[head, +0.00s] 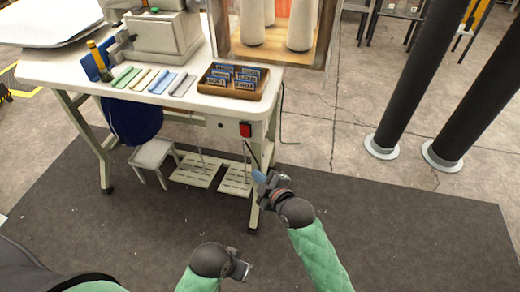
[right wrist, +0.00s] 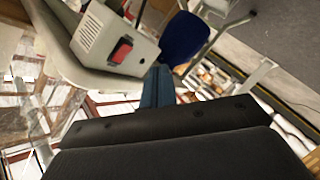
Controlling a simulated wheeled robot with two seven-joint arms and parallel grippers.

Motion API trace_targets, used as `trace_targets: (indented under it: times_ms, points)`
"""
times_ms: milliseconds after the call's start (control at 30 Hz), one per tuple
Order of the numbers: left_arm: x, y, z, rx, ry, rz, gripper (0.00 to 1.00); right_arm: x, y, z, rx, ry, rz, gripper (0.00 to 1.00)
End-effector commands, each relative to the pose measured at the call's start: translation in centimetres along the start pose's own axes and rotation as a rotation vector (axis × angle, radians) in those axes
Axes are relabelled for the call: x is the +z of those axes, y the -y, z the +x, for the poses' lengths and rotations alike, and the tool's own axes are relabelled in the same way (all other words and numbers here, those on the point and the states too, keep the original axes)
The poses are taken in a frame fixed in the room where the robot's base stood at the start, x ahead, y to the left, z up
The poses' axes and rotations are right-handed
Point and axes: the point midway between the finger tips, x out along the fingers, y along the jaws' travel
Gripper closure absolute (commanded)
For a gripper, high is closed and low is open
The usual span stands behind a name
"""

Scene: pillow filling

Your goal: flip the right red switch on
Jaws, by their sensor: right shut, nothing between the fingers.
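In the right wrist view the red switch (right wrist: 122,51) shows large on a pale box, upper left of the fingers. My right gripper (head: 260,176) is shut and empty, below and slightly right of the switch, apart from it. Its blue fingertips show in the right wrist view (right wrist: 157,85). My left gripper (head: 240,266) is low over the dark mat, far from the switch; its jaws are too unclear to read.
A wooden tray (head: 233,92) of blue-labelled cards sits on the table above the switch. A sewing machine (head: 155,30) and coloured strips lie left of it. Pedals (head: 196,170) and a stool (head: 152,158) stand under the table. The dark mat (head: 400,215) to the right is clear.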

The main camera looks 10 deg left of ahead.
Motion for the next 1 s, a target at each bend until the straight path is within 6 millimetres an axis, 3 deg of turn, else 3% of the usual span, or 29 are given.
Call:
trace_targets:
  times_ms: [200,433,1000]
  points:
    - [0.5,0.1,-0.1,-0.005,0.029,0.002,1.0,-1.1,-1.9,0.0,0.116,-0.052,-0.289,1.0]
    - [0.8,0.1,-0.1,-0.005,0.043,0.003,1.0,-1.6,-2.8,-0.2,0.181,-0.056,-0.502,1.0]
    - [0.8,0.1,-0.2,-0.006,0.044,0.003,1.0,-1.7,-2.9,0.0,0.182,-0.049,-0.566,1.0]
